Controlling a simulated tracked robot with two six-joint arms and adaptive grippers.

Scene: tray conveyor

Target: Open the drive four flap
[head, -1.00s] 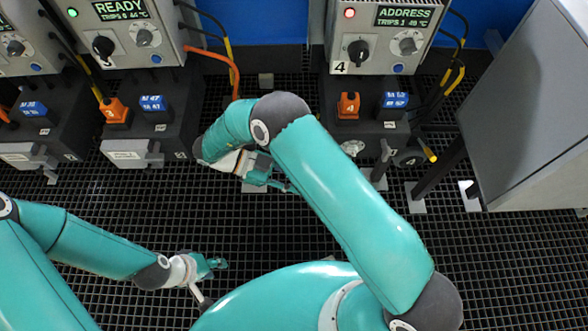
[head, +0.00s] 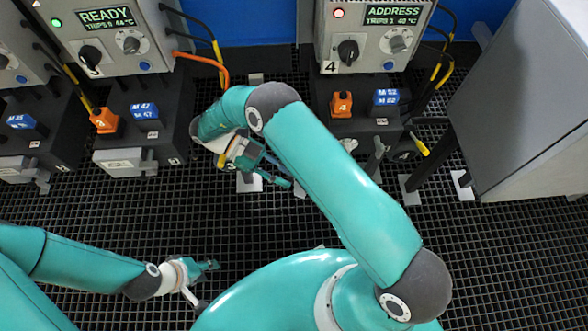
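The drive four control box (head: 372,40), marked 4, has a red lamp and a screen reading ADDRESS. Below it stands its dark unit (head: 357,128), with an orange plug (head: 341,104) and a blue plug (head: 386,98). A grey lever (head: 377,152) shows at its front. My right arm covers part of that front, and I cannot make out the flap there. My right gripper (head: 281,172) is left of this unit, above the floor grating, its fingers apart and nothing seen between them. My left gripper (head: 211,267) hangs low over the grating, away from the units; its finger gap is too small to judge.
The drive three box (head: 110,35) reads READY; its unit has a grey front flap (head: 124,161). An orange cable (head: 205,62) loops between the boxes. A large grey cabinet (head: 520,100) stands at the right. The front floor grating (head: 480,260) is clear.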

